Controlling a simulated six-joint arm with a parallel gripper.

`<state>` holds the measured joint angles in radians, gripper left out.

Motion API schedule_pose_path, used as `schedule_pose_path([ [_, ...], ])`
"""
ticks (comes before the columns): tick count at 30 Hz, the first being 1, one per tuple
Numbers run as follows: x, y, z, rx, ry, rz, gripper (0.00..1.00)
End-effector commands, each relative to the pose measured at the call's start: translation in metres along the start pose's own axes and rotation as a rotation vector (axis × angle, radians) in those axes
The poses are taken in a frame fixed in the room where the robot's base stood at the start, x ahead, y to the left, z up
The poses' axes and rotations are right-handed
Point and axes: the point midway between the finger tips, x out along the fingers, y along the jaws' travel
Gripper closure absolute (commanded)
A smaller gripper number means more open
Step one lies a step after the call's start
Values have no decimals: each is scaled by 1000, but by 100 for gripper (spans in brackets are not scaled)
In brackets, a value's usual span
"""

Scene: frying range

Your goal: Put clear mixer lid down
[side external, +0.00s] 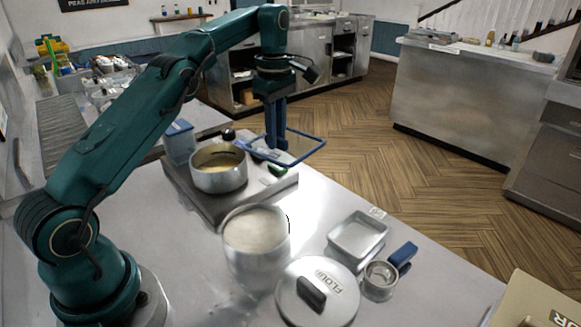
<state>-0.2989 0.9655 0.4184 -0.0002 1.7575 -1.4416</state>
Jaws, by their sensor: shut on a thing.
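My gripper (275,148) is shut on the clear mixer lid (312,156), a see-through flat piece with a blue rim. The lid is held roughly level at the end of my arm, to the right of the metal pot (218,178). It appears around the far right edge of the counter, with the floor behind it in the picture. Whether the lid touches anything below cannot be told. The fingertips are partly hidden at the lid.
A dark cooking plate (208,208) carries the pot. A blue-topped container (179,143) stands behind it. A flour canister (254,257), its lid (318,296), a square metal tray (356,241) and a blue-handled scoop (381,278) fill the counter's front right.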

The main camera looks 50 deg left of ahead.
Motion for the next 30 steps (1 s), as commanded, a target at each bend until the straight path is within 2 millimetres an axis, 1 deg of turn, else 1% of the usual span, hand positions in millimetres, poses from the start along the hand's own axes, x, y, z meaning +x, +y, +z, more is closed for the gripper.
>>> schedule_pose_path([
  [1,4,2,11,19,0,-1,100],
  [6,16,6,45,87,0,-3,100],
  [10,23,6,62,130,0,-3,100],
  [20,32,3,75,165,0,-1,100],
  [28,58,2,77,171,0,-3,100],
  [30,67,2,77,171,0,-3,100],
])
